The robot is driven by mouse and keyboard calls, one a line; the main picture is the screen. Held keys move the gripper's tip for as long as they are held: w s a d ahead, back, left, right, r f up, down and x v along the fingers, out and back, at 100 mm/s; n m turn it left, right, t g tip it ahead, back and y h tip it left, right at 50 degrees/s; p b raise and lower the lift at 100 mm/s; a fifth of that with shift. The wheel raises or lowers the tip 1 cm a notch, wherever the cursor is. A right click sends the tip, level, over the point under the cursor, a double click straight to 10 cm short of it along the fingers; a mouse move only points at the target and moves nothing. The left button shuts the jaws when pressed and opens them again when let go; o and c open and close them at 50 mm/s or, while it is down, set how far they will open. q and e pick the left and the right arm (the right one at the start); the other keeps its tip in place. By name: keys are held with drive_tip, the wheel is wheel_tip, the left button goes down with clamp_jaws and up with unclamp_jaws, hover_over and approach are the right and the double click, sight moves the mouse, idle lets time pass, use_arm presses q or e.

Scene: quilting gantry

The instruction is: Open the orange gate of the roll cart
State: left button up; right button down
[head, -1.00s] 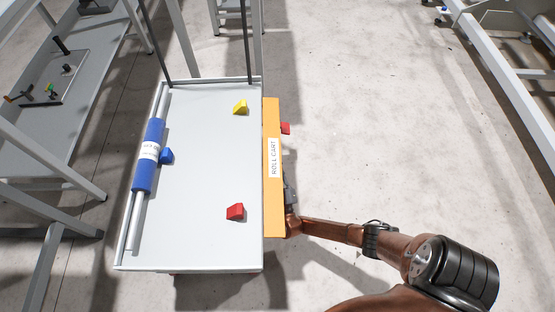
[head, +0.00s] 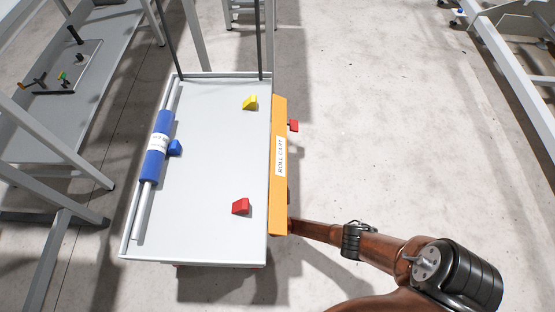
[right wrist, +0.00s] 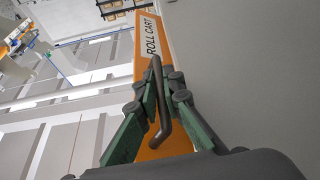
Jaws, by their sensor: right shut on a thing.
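The roll cart (head: 205,225) is a pale tray-topped cart in the head view. Its orange gate (head: 279,205), labelled ROLL CART, runs along the cart's right side, close against the tray edge. The gate also shows in the right wrist view (right wrist: 148,30), with a dark bent bar handle (right wrist: 164,122) in front of it. My right gripper (right wrist: 163,85) is shut on the handle, its green-sided fingers on either side of the bar. In the head view the gate hides this gripper; only the arm shows. My left gripper is in neither view.
On the tray lie a blue roll (head: 157,146) on a rod, a blue block (head: 175,148), a yellow block (head: 250,103) and a red block (head: 241,206). A red piece (head: 294,126) sticks out beyond the gate.

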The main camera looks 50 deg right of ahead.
drive_tip(key=c, duration=2.3)
unclamp_jaws()
drive_tip(key=shift+c, duration=0.2)
drive_tip(key=v, duration=1.2)
